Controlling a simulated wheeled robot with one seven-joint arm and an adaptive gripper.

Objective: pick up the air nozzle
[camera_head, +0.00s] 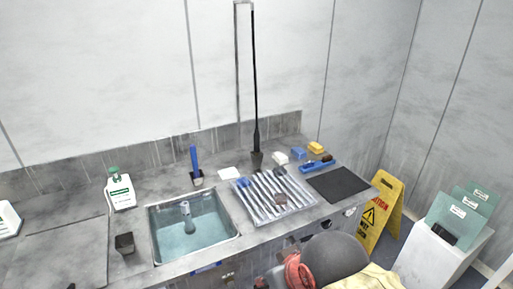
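A slim black wand (256,133) stands upright with its lower end in a small dark holder (257,159) at the back of the counter. A thin black line runs from its top up the wall. It looks like the air nozzle, but I cannot tell for certain. A blue upright handle (194,160) stands in another small dark holder (197,177) behind the sink, to the left of the wand. I cannot make out my gripper in this view, nor whether it is open or shut.
The counter holds a water-filled sink (236,237), a ribbed drainer (244,207), a dark mat (350,179), a white bottle (120,193) and a dark cup (125,243). A yellow floor sign (385,205) stands right. A dark rounded shape and red item fill the bottom foreground.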

